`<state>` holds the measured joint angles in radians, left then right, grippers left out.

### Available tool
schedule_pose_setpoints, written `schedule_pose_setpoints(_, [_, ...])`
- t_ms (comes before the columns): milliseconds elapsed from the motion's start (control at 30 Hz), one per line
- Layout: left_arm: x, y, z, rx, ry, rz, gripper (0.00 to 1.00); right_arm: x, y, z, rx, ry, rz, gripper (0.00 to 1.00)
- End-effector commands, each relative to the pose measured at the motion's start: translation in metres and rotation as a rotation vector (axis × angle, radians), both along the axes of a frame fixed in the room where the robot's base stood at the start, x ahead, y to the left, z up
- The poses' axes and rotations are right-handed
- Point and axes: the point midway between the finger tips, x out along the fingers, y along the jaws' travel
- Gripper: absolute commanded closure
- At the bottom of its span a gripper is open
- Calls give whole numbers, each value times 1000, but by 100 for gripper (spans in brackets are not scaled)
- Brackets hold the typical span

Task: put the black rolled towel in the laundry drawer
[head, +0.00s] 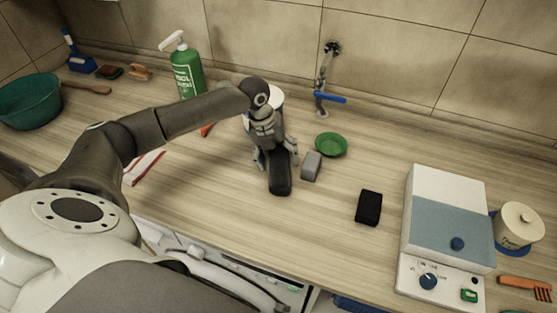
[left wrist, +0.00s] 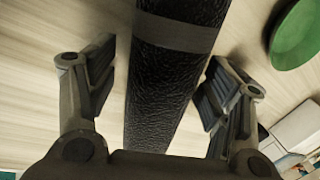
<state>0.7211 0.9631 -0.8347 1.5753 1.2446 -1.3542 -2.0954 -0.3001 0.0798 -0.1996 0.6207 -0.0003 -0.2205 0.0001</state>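The black rolled towel (head: 280,182) lies on the wooden counter, long and dark with a grey band that shows in the left wrist view (left wrist: 175,32). My left gripper (head: 276,158) is over it, pointing down, with its fingers open on either side of the roll. In the left wrist view, gaps show between the roll and both finger pads. My right gripper is not in view.
A grey block (head: 311,167) stands close right of the gripper, with a green bowl (head: 331,144) behind it. A black block (head: 369,207) and a white-and-blue device (head: 447,230) are further right. Counter space in front is clear.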

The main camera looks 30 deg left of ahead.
Motion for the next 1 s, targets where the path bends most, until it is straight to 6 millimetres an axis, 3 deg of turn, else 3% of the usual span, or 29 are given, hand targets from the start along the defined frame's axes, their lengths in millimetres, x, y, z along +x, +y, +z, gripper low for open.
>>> schedule_pose_setpoints(33, [0,0,0,0,0,0,39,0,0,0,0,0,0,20])
schedule_pose_setpoints(267, [0,0,1,1,-1,0,67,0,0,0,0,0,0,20])
schedule_pose_setpoints(667, [1,0,8,0,-5,0,68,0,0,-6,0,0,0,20])
schedule_pose_setpoints(833, [2,0,29,-1,-7,-1,68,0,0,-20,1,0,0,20])
schedule_pose_setpoints(1000, [-23,-2,58,2,-6,-2,68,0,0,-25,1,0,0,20])
